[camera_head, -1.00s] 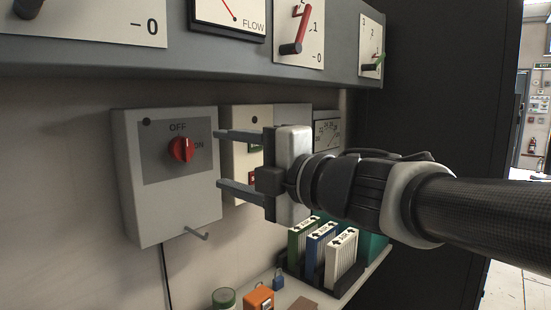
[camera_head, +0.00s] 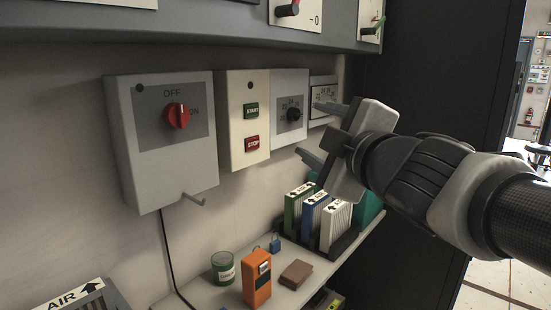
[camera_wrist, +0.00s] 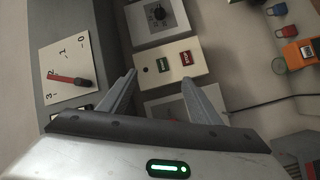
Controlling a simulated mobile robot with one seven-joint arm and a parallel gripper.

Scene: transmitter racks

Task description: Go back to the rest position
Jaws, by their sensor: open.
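My gripper (camera_head: 318,132) is at the right in the head view, open and empty, with its two fingers pointing left toward the wall panels. It is in front of the dial box and the small gauge and touches neither as far as I can tell. In the wrist view my gripper's fingers (camera_wrist: 158,100) stand apart with nothing between them. The start/stop box (camera_head: 250,125) lies beyond the fingertips; it also shows in the wrist view (camera_wrist: 172,85).
A grey lever cabinet (camera_head: 240,30) overhangs above. A dark cabinet (camera_head: 430,90) stands behind my arm.

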